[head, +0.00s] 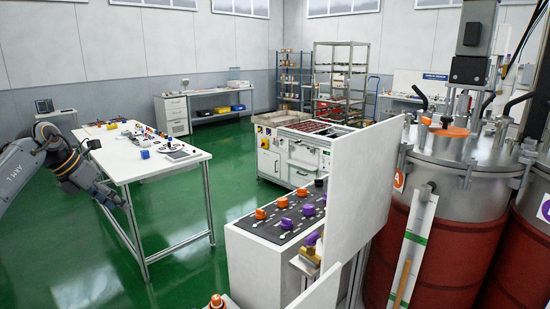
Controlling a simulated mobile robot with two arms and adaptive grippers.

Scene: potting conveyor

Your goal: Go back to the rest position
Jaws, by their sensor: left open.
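My left gripper (112,198) hangs at the left, beside the left edge of the white table (150,168), with its fingers pointing down and to the right. It is open and I see nothing between its fingers. My left arm comes in from the left edge, bent at the wrist. Whether the gripper touches the table edge I cannot tell. My right gripper is not in view.
The white table carries small parts, a blue block (145,154) and a dark-framed tray (181,154). A control panel (290,218) with orange and purple knobs stands in front, beside a white upright panel (362,190). Large steel-and-red tanks (430,250) fill the right. Green floor (190,270) is open between.

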